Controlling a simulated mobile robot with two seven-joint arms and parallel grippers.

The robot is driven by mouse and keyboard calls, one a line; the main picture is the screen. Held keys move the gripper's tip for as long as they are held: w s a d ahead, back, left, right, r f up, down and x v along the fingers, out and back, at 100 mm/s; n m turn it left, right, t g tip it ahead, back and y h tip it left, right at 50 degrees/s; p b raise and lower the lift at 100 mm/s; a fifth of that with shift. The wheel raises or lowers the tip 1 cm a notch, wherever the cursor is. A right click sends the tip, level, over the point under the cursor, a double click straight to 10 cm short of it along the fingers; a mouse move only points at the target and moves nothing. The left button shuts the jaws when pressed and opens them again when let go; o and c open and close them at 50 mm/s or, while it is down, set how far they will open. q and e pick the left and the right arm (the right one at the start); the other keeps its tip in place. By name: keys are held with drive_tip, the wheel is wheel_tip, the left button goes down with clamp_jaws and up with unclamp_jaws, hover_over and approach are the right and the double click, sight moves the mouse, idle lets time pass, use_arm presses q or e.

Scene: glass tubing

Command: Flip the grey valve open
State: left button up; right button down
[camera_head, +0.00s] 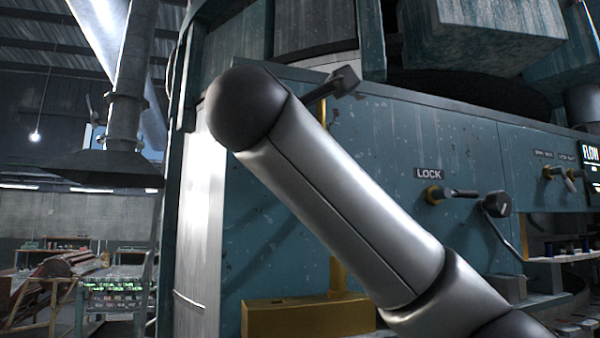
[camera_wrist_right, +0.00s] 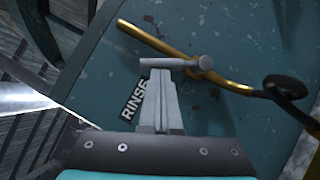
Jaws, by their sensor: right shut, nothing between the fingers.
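In the right wrist view, a grey valve handle (camera_wrist_right: 178,62) shows as a short bar with a round end, beside a brass pipe (camera_wrist_right: 150,38). My right gripper (camera_wrist_right: 159,78) is shut and empty, its fingertips right at the bar in the picture. I cannot tell whether they touch it. In the head view my right arm crosses the middle and its gripper cannot be made out. A dark block-ended lever (camera_head: 343,81) shows just past the arm, near a brass pipe (camera_head: 322,115). I cannot tell whether it is the same valve. My left gripper is not in view.
A teal machine panel (camera_head: 390,140) fills the middle and right. A lever labelled LOCK (camera_head: 497,204) sticks out at the right. A RINSE label (camera_wrist_right: 134,100) is beside my fingers. A brass box (camera_head: 305,318) stands low on the panel, partly behind my arm.

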drive_tip(key=shift+w+d+r+m+g, duration=0.15)
drive_tip(key=shift+w+d+r+m, duration=0.1)
drive_tip(key=shift+d+r, duration=0.3)
drive_tip(key=shift+w+d+r+m+g, duration=0.15)
drive_tip(key=shift+w+d+r+m, duration=0.1)
drive_tip(key=shift+d+r, duration=0.2)
drive_tip(key=shift+d, duration=0.15)
